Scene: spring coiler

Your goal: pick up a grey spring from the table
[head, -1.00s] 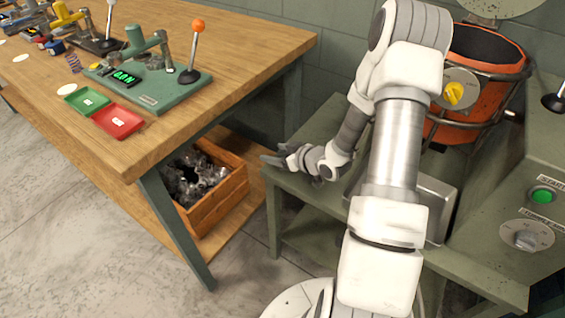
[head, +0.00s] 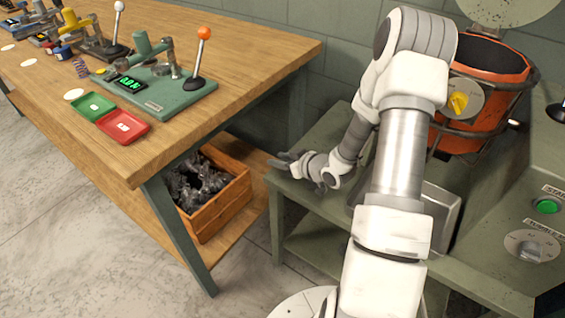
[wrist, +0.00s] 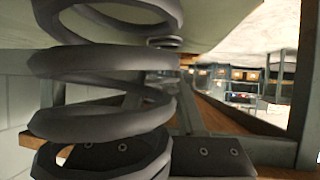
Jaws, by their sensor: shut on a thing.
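A grey spring (wrist: 100,62) fills the left of the wrist view, very close to the camera, its coils stacked upright in that picture. My gripper (wrist: 160,158) shows as dark finger pads at the bottom of the wrist view and is shut on the spring's lower end. In the head view my gripper (head: 282,162) is at the left corner of the green-grey table (head: 330,130). The spring is too small to make out there.
A wooden bench (head: 235,60) at left carries a green press (head: 150,95), a green tray (head: 93,104), a red tray (head: 123,126) and a purplish spring (head: 80,68). A wooden crate (head: 222,205) of dark parts sits below. An orange drum (head: 485,75) stands at right.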

